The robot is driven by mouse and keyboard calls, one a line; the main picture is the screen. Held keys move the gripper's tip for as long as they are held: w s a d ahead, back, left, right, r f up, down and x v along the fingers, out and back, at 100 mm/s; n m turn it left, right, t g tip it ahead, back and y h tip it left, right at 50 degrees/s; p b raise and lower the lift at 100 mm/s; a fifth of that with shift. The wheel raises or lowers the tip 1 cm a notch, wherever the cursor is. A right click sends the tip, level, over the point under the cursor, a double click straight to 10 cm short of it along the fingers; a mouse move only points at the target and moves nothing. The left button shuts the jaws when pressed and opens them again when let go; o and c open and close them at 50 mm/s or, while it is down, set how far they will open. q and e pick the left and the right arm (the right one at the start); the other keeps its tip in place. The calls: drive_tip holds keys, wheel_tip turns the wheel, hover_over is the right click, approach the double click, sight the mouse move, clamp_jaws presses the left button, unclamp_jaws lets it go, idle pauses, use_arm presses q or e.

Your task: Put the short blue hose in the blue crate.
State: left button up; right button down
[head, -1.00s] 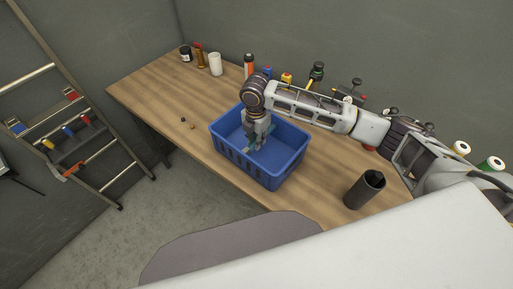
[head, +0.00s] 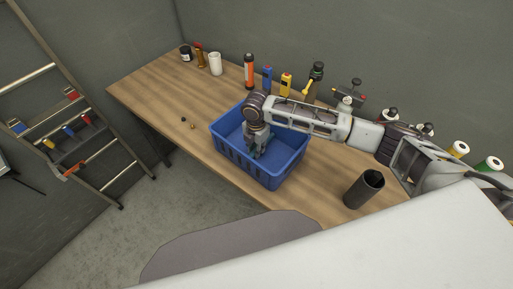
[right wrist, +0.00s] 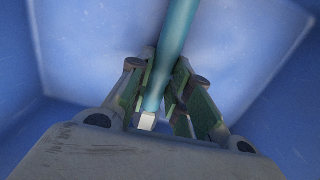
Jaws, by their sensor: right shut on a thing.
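The blue crate (head: 243,168) stands on the wooden bench, open at the top. My right gripper (head: 255,153) points down inside the crate. It is shut on the short blue hose (right wrist: 174,38), a teal-blue tube that runs up out of the jaws in the right wrist view, with a pale end between the fingers. The crate's blue walls and floor surround my right gripper (right wrist: 160,105) there. In the head view the hose is mostly hidden by the gripper. Whether the hose touches the crate floor I cannot tell. My left gripper is not in view.
A dark open cylinder (head: 364,189) stands right of the crate on the bench (head: 165,95). Bottles and tools, including an orange tube (head: 249,70), line the back edge. A ladder (head: 75,130) leans at left.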

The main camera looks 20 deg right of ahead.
drive_tip(key=shift+f, duration=0.2)
drive_tip(key=c, duration=1.3)
unclamp_jaws()
wheel_tip(320, 180, up, 12)
drive_tip(key=b, duration=0.1)
drive_tip(key=shift+s+a+r, duration=0.1)
